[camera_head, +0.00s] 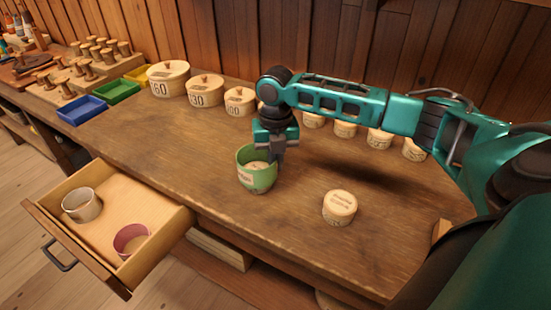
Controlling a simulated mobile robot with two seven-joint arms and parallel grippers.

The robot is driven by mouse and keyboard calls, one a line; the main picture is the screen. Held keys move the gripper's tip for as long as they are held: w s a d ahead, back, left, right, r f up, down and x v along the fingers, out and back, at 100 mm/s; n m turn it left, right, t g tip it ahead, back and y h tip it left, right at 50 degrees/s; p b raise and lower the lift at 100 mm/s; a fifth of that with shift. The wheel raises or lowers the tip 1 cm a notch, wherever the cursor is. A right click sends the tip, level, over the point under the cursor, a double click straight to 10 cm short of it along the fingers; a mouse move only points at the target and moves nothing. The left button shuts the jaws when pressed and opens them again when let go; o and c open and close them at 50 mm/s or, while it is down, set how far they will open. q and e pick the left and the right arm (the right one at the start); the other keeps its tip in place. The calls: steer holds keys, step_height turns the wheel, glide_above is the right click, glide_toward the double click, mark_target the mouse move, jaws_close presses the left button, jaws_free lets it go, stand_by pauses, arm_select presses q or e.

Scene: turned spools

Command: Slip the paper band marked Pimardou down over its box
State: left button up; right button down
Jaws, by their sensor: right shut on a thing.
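My right gripper (276,155) is shut on the rim of a green paper band (257,180) near the table's front edge. The band is a hollow upright ring with a pale label whose words are too small to read. A pale surface shows inside it; it looks like the top of a round box, but I cannot tell how far the band sits around it. A small round pale box (340,207) with dark lettering on its lid stands apart to the right. I cannot read Pimardou anywhere. My left gripper is not in view.
An open drawer (165,222) at the left holds a whitish band (82,205) and a pink band (131,240). Large numbered round boxes (168,78) and several small ones (379,139) line the back. Blue (82,109), green and yellow trays stand back left. The table's middle left is clear.

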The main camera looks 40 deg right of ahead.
steer(key=shift+s+a+f, duration=0.15)
steer(key=shift+s+f, duration=0.05)
steer(key=shift+f, duration=0.35)
steer(key=c, duration=1.2)
jaws_free()
steer(key=shift+o, duration=1)
steer(key=shift+a, duration=0.1)
steer(key=shift+r, duration=0.3)
steer(key=shift+w+d+r, duration=0.2)
steer(key=shift+r, duration=0.35)
